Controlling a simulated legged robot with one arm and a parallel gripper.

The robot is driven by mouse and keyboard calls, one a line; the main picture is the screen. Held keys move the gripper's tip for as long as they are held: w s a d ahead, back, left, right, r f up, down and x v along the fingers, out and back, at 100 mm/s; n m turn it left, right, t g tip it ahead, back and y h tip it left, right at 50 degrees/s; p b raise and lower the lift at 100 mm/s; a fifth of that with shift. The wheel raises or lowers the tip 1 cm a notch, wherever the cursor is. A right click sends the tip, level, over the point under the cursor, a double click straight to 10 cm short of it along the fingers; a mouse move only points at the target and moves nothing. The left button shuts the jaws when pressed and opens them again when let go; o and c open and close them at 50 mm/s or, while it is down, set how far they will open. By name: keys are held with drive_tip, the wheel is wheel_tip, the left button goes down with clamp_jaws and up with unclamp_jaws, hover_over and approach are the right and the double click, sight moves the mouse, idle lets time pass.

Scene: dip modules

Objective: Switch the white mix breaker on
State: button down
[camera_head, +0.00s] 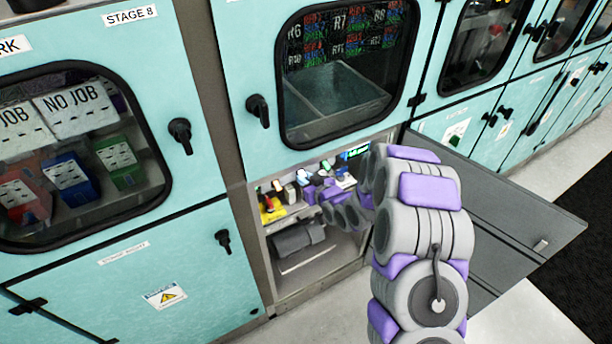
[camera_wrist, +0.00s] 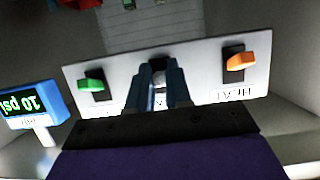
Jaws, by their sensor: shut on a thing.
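In the wrist view, a pale switch panel (camera_wrist: 206,60) carries a row of breaker levers. The white breaker (camera_wrist: 159,76) is in the middle, mostly hidden by my gripper. My gripper (camera_wrist: 158,82) is shut on it, with one dark finger on either side. In the head view, my gripper (camera_head: 312,194) reaches into an open lower cabinet (camera_head: 283,292), where the breakers are small and partly blocked by my arm. The exact tilt of the white lever and its label are not readable.
A green lever (camera_wrist: 92,85) and an orange lever (camera_wrist: 240,62) flank the white one. In the head view, the cabinet's grey door (camera_head: 500,210) hangs open at the right.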

drive_tip(key=shift+w+r+g+h+p, duration=0.15)
drive_tip(key=shift+r+g+h+p, duration=0.15)
drive_tip(key=shift+r+g+p, duration=0.4)
drive_tip(key=shift+f, duration=0.15)
drive_tip(key=shift+p, duration=0.35)
drive_tip(key=c, duration=1)
unclamp_jaws()
drive_tip(key=shift+f, duration=0.15)
drive_tip(key=shift+c, duration=0.2)
drive_tip(key=p+v, duration=0.5)
drive_tip(key=v, duration=1.2)
drive_tip(key=shift+r, duration=0.25)
drive_tip(key=shift+a, duration=0.15)
